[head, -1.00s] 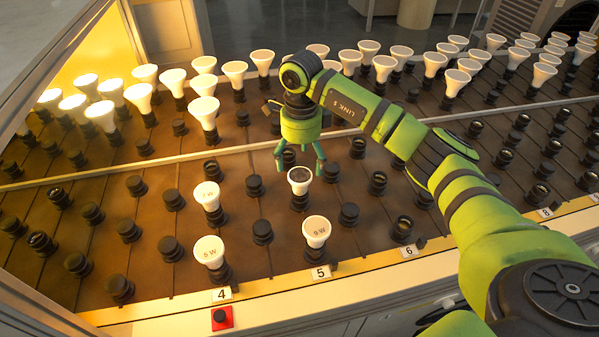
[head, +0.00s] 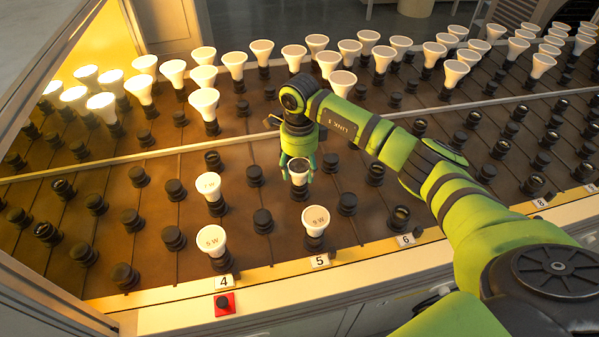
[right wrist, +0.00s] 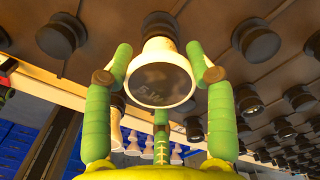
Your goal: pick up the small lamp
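A small white lamp with a dark, greyish face (head: 301,174) stands upright in a black socket in the row labelled 5. It is also in the middle of the right wrist view (right wrist: 160,82), with faint lettering on its face. My right gripper (head: 298,167) points down over this lamp. Its green fingers (right wrist: 158,55) stand around the lamp, with gaps visible between the side fingertips and its neck. The gripper looks open. Contact of the third finger, below the lamp face in the wrist view, cannot be told. My left gripper is not in view.
A 5 W lamp (head: 315,220) stands nearer in row 5. Two more lamps (head: 209,186) (head: 212,240) stand in row 4. Many white lamps fill the far sockets, some lit at left (head: 102,104). A red button plate (head: 225,304) is at the front edge.

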